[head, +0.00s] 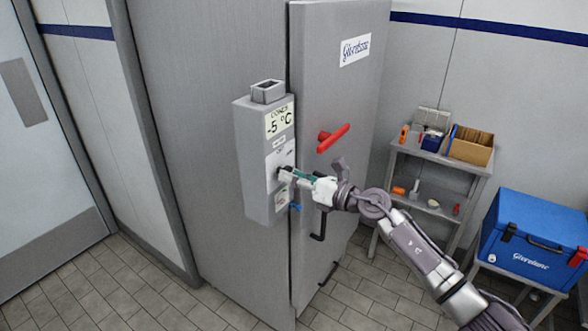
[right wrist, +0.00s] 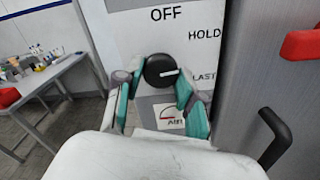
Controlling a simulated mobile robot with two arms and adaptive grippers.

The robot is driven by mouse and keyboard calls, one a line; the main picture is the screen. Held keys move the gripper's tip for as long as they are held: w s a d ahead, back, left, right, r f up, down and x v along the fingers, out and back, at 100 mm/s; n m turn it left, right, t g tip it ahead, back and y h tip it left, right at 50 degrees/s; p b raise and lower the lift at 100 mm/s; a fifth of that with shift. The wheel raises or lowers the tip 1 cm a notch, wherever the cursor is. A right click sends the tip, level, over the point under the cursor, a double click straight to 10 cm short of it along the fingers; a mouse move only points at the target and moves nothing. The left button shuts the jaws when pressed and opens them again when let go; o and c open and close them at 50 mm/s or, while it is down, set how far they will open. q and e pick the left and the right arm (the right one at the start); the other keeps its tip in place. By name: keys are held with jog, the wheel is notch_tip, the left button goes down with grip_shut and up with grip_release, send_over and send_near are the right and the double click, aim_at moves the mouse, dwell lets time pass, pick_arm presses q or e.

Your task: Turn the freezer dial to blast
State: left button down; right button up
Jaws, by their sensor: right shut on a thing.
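The freezer dial (right wrist: 158,70) is a round black knob with a white pointer line on the grey control box (head: 254,160). My right gripper (head: 285,174) is shut on the dial, its teal fingers on either side of it in the right wrist view. The pointer aims to the right, roughly toward a label (right wrist: 204,77) reading "LAST", whose start is hidden by a finger. "OFF" (right wrist: 166,13) is above and "HOLD" (right wrist: 204,34) at upper right. I cannot tell whether the pointer lines up exactly. In the head view the gripper hides most of the dial. My left gripper is not in view.
The box's display (head: 280,121) reads -5 °C. A red handle (head: 334,138) on the freezer door (head: 335,60) and a black handle (head: 319,226) are close to my right arm. A shelf (head: 430,155) and a blue cooler (head: 532,240) stand to the right.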

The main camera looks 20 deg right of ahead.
jog(key=shift+r+m+p, duration=0.1)
jog(key=shift+m+p, duration=2.4)
jog(key=shift+m, duration=1.1)
jog(key=o, duration=1.1)
jog(key=shift+o, duration=0.2)
